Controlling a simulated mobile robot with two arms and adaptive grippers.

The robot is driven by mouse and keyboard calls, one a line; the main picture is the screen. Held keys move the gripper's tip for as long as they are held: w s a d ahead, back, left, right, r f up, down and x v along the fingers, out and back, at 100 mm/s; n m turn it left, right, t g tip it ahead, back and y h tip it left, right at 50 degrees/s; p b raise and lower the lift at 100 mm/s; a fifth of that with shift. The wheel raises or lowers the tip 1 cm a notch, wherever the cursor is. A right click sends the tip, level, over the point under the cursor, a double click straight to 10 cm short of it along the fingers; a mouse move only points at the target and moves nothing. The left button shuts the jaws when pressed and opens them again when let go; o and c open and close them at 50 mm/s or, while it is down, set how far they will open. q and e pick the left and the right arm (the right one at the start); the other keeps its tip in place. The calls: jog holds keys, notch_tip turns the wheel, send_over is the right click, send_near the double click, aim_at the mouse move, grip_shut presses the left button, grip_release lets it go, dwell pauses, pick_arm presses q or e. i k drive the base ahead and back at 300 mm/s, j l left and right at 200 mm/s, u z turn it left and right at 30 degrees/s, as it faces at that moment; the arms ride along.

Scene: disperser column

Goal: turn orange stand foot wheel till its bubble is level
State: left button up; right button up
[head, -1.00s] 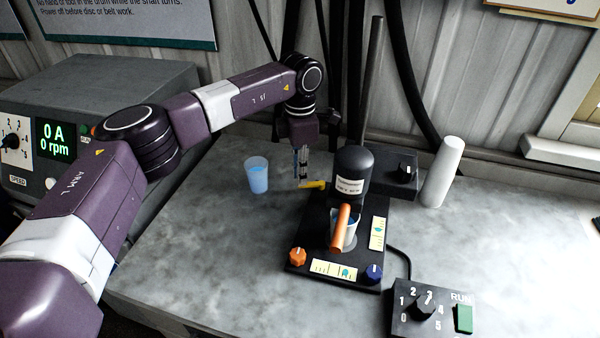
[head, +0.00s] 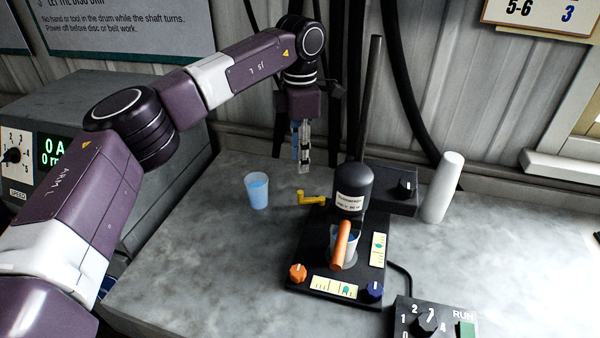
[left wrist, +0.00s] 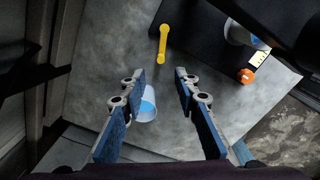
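The orange foot wheel (head: 297,272) is at the front left corner of the black stand base (head: 310,248); it also shows in the left wrist view (left wrist: 246,76). Beside it, the front level vial (head: 325,286) has a bubble that appears right of centre. A dark blue wheel (head: 374,291) is at the front right corner, and a second vial (head: 379,250) lies along the right side. My left gripper (head: 304,168) hangs above the table behind the stand's left side, away from the orange wheel. In the left wrist view its fingers (left wrist: 160,78) are apart and empty. My right gripper is not in view.
A yellow crank handle (head: 311,198) sticks out left of the stand. A cup of blue liquid (head: 257,190) stands to its left. An orange-handled thing (head: 341,243) leans at a cup on the base. A white cylinder (head: 443,188) and a speed box (head: 425,322) are right. The left front table is clear.

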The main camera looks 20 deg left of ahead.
aim_at(298, 272)
jog(key=k, duration=1.5)
